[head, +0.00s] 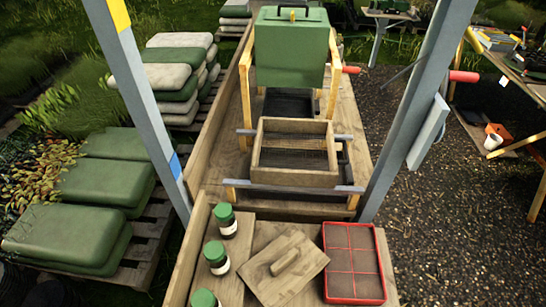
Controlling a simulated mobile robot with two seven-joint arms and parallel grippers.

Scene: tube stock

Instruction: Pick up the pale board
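The pale board (302,267) is a flat, light brown wooden piece with a raised bar-shaped handle (286,261) on its upper face. It lies turned at an angle on the near part of the wooden bench (262,231), in the lower middle of the head view. Nothing covers it. Neither of my grippers is in view.
Green-capped jars (225,219) stand left of the board. A red tray of brown cells (352,297) sits close on its right. Behind are a wooden frame (294,178) and a green hopper (291,49). Grey posts (149,115) slant up on both sides.

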